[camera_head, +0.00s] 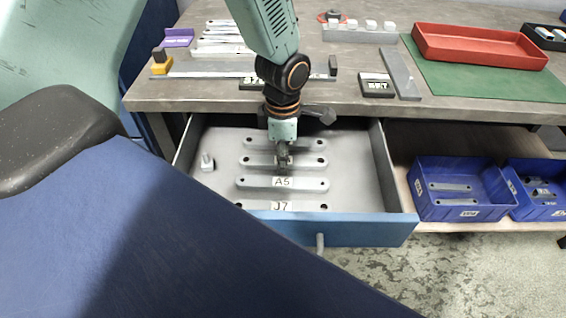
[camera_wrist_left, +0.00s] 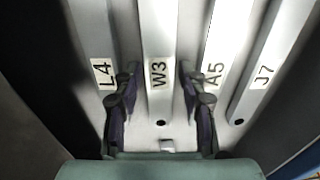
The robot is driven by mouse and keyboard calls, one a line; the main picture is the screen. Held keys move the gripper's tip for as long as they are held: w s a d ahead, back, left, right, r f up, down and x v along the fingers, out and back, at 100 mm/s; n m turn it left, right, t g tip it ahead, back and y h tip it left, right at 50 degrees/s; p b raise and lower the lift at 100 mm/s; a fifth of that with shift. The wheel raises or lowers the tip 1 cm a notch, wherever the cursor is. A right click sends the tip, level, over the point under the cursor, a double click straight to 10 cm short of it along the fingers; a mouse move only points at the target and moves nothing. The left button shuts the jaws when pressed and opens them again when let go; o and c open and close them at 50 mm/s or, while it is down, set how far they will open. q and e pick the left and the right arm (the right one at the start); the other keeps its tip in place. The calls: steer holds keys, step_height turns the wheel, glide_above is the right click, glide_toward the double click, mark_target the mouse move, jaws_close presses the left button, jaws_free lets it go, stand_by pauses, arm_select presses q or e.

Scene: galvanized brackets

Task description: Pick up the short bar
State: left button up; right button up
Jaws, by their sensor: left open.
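Several pale grey bars lie side by side in the open drawer (camera_head: 222,140). In the left wrist view they carry the labels L4 (camera_wrist_left: 92,40), W3 (camera_wrist_left: 158,40), A5 (camera_wrist_left: 222,40) and J7 (camera_wrist_left: 268,60). A5 (camera_head: 305,184) and J7 (camera_head: 305,206) are readable in the head view. I cannot tell surely which one is the short bar. My left gripper (camera_head: 284,166) is open over the W3 bar (camera_head: 258,160). In the wrist view its fingers (camera_wrist_left: 160,105) stand on either side of W3, with nothing gripped. Contact is unclear. My right gripper is out of view.
A small pale part (camera_head: 207,161) stands in the drawer's left. The drawer's blue front (camera_head: 370,231) and walls surround the bars. Above is the workbench (camera_head: 215,92) with a red tray (camera_head: 478,46). Blue bins (camera_head: 437,212) with small bars stand on the shelf at right.

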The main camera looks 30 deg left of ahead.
arm_select(q)
steer(key=shift+c, duration=0.3)
jaws_close()
steer(key=shift+r, duration=0.1)
